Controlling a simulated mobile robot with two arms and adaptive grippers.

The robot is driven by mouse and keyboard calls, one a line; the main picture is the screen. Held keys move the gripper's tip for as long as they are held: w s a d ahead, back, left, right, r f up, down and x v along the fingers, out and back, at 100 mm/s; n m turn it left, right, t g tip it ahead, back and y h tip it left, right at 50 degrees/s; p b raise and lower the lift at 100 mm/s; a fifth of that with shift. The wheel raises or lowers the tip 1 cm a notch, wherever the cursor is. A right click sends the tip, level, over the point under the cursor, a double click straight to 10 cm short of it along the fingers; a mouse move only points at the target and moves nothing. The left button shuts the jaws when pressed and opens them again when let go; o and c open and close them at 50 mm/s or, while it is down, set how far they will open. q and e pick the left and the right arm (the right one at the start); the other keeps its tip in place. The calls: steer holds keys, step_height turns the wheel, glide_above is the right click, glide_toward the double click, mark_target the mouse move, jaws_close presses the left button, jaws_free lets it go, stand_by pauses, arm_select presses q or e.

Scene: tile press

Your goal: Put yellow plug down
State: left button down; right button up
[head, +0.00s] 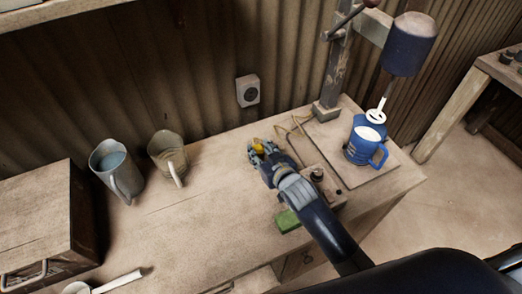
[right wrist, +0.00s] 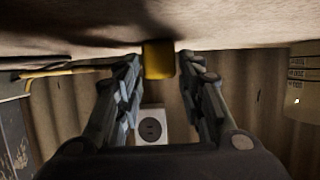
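The yellow plug (head: 258,147) is at the fingertips of my right gripper (head: 263,154), over the workbench near its back edge. In the right wrist view the plug (right wrist: 158,60) is a small yellow block between the two fingertips, and the fingers (right wrist: 159,66) look closed on its sides. It is close to the bench surface, which fills the top of that view; I cannot tell whether it touches. My left gripper is not in view.
A blue mug (head: 362,141) stands on the press base at right, under the dark press head (head: 409,45). A green block (head: 287,221) lies beside my right arm. A wall socket (head: 248,90) is behind.

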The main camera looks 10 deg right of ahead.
steer(key=shift+r, duration=0.1)
steer(key=shift+r, duration=0.2)
steer(key=shift+r+p, duration=0.4)
steer(key=shift+r, duration=0.2)
steer(key=b+v, duration=0.1)
steer(key=v, duration=1)
steer(key=shift+s, duration=0.45)
steer(key=shift+d, duration=0.1)
